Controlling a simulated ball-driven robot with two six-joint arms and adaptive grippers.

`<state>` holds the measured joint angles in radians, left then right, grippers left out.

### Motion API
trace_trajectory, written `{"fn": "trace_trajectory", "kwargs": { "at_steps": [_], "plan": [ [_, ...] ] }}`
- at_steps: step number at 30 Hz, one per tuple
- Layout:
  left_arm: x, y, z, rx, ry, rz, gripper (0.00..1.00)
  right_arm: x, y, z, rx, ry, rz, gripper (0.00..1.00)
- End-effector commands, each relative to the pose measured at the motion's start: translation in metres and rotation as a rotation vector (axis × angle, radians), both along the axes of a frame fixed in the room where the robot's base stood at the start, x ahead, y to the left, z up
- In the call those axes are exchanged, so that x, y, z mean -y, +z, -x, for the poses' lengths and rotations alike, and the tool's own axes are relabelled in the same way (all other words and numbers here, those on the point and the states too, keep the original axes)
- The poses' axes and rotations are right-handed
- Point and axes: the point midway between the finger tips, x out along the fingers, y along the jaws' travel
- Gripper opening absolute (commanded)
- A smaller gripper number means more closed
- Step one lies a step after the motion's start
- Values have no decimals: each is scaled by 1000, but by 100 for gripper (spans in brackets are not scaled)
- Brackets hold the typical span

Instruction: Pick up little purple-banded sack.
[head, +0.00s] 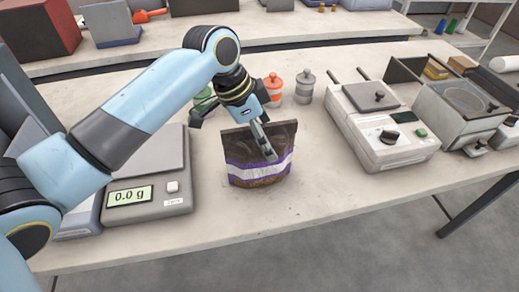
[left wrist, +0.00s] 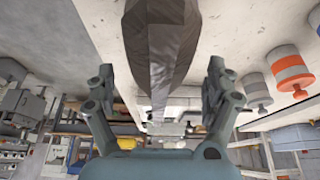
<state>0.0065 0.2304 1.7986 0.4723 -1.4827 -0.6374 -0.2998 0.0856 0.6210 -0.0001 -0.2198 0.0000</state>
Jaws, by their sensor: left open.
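The little purple-banded sack (head: 246,167) stands upright on the table in the head view. It is dark brown with a white band edged in purple. My left gripper (head: 232,135) is at the sack's upper part, with one finger in front of its face. In the left wrist view the dark sack (left wrist: 160,45) lies between the two spread fingers of my left gripper (left wrist: 160,92), with gaps on both sides. The far finger is partly hidden in the head view. My right gripper is in neither view.
A scale (head: 150,205) reading 0.0 g stands left of the sack. Orange (head: 273,90) and grey (head: 305,88) capped containers stand behind it. A sealing machine (head: 385,135) is to the right. The table (head: 300,195) is clear in front and right of the sack.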

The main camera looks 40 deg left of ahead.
Motion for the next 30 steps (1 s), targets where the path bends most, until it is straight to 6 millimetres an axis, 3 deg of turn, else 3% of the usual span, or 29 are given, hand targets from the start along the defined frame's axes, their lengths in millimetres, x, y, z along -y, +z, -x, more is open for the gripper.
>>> {"fn": "trace_trajectory", "kwargs": {
  "at_steps": [4,11,30],
  "plan": [
    [4,-14,-4,-1,0,1,87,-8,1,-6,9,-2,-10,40],
    [4,-16,-4,-1,-1,-1,87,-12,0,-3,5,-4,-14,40],
    [4,-16,-4,-1,0,-1,4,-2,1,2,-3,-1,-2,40]
  ]
}}
